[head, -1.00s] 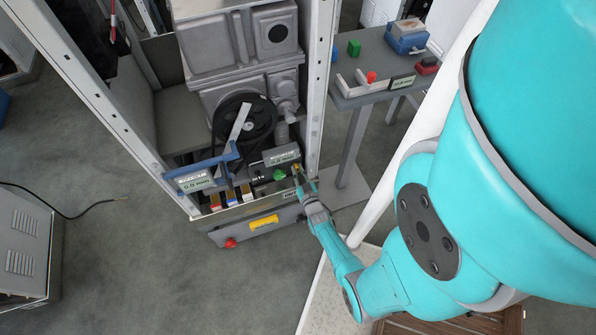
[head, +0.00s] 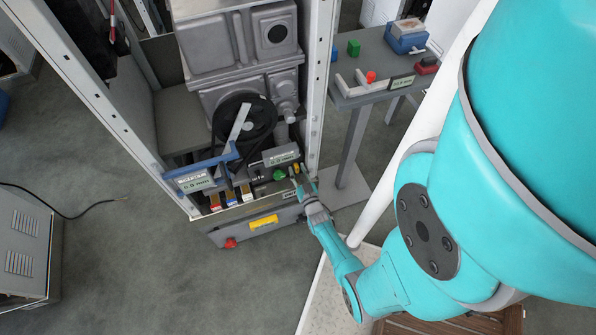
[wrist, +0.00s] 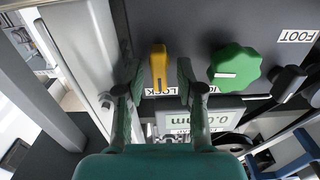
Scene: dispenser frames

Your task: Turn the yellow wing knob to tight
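The yellow wing knob (wrist: 158,70) stands out from a dark panel in the wrist view, its wing nearly upright in the picture. A label that appears to read LOCK lies just below it. My gripper (wrist: 157,82) is open, with one finger on each side of the knob. A gap shows between the knob and each finger, so neither seems to touch it. In the head view my gripper (head: 300,177) is at the lower right of the dispenser frame, and the yellow knob (head: 297,167) is a small spot at its tip.
A green round knob (wrist: 235,65) sits close to the right finger, with a dark knob (wrist: 289,80) beyond it. A display (wrist: 200,120) is partly hidden by my gripper. A metal post (head: 318,90) rises beside my gripper. A grey side table (head: 375,95) stands to the right.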

